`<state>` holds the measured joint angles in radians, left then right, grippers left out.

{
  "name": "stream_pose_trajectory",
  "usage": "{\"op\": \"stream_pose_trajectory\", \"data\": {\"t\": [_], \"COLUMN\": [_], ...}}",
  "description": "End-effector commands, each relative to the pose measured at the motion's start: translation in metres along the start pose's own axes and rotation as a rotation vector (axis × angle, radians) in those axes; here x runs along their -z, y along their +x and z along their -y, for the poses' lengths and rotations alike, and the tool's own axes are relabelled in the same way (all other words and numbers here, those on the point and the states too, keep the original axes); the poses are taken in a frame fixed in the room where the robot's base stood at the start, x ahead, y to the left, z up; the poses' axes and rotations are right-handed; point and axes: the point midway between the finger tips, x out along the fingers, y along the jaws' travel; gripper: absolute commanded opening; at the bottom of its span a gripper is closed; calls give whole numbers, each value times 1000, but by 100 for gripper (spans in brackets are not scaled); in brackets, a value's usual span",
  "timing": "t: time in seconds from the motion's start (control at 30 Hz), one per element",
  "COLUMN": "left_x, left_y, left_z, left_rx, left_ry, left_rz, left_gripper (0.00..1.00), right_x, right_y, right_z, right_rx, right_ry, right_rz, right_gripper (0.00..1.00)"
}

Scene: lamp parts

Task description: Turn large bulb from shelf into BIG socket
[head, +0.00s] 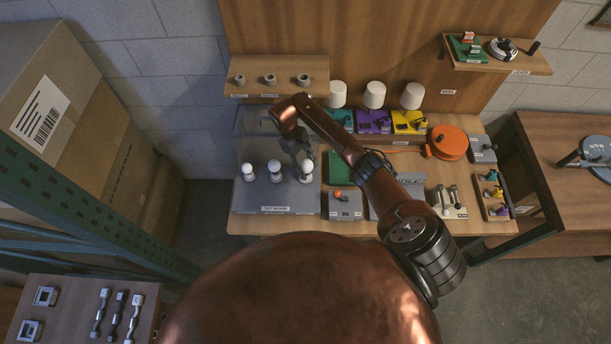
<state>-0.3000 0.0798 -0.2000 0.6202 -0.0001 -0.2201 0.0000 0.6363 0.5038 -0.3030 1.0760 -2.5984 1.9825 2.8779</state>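Three white bulbs stand in a row on the grey test board (280,208): a left bulb (248,173), a middle bulb (273,173) and a right bulb (306,178). My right gripper (304,164) points down at the top of the right bulb, with its fingers at the bulb's upper part. The fingers are too small and dark to tell whether they grip it. The socket under the right bulb is mostly hidden. The upper left shelf (290,90) carries three grey ring holders (270,79) with no bulb in them. My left gripper is out of view.
Several white-shaded lamps (374,95) on coloured bases stand behind my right arm. An orange cable reel (449,143) and a grey box with an orange knob (345,204) are on the bench. A clear panel (256,122) stands behind the bulbs. Green racking (90,220) is at left.

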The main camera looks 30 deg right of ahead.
Motion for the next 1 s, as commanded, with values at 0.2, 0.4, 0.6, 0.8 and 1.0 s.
{"op": "stream_pose_trajectory", "data": {"t": [0.2, 0.4, 0.6, 0.8, 1.0], "left_x": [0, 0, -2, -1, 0], "left_y": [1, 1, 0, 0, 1], "left_z": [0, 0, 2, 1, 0], "left_rx": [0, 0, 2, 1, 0], "left_ry": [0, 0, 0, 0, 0], "left_rz": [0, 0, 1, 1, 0], "left_gripper": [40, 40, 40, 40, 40], "right_x": [0, 0, 1, 1, 1], "right_y": [0, 0, -11, -44, -68], "right_z": [0, 0, -1, -2, -1], "right_rx": [-1, -2, -4, -8, -4], "right_ry": [-2, -2, -3, -2, -2], "right_rz": [0, -1, -3, -3, -1], "right_gripper": [58, 59, 59, 59, 59]}}
